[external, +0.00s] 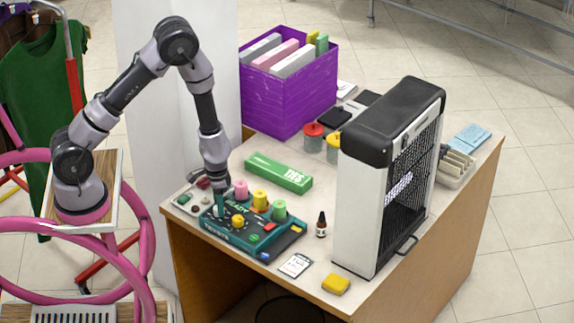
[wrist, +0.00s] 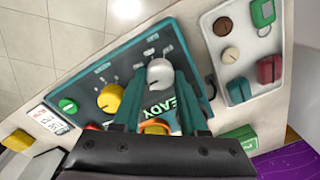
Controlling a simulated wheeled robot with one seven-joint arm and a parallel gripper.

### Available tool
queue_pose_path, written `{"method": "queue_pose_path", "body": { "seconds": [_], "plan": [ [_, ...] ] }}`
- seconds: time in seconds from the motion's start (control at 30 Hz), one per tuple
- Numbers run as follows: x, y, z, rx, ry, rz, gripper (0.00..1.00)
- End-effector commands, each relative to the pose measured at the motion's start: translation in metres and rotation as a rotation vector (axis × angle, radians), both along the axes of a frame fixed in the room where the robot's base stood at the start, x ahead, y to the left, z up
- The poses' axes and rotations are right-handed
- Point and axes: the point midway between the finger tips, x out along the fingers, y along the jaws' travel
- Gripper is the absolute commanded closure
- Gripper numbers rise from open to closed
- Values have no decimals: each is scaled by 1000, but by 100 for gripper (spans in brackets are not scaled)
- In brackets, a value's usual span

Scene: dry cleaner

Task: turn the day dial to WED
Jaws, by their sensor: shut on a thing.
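A teal control panel (external: 212,233) lies on the counter; it also shows in the wrist view (wrist: 92,78). It carries a grey dial (wrist: 160,73) with small markings around it, too small to read, and a yellow dial (wrist: 110,98) beside it. I cannot read which one is the day dial. My gripper (external: 220,207) points down at the panel's back left. In the wrist view my gripper (wrist: 160,80) has its two teal fingers closed on either side of the grey dial. The grey dial is hidden behind my gripper in the external view.
A tray (wrist: 240,90) of small items lies beside the panel. Pink (external: 241,189), yellow (external: 260,201) and green (external: 279,211) spool-like pieces stand at its back edge. A green box (external: 278,173), dropper bottle (external: 321,226) and tall black-and-white machine (external: 362,195) stand nearby.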

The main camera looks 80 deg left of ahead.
Motion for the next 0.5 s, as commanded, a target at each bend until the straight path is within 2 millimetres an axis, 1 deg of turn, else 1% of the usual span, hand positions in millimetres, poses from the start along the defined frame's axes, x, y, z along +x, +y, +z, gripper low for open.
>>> {"method": "queue_pose_path", "body": {
  "seconds": [0.07, 0.1, 0.13, 0.17, 0.5],
  "plan": [
    [1, 0, 0, 0, -2, 0, 100],
    [1, 0, 0, 0, -2, 0, 46],
    [1, 0, 0, 0, -2, 0, 35],
    [1, 0, 0, 0, -2, 1, 28],
    [1, 0, 2, 0, -1, 1, 28]
  ]
}}
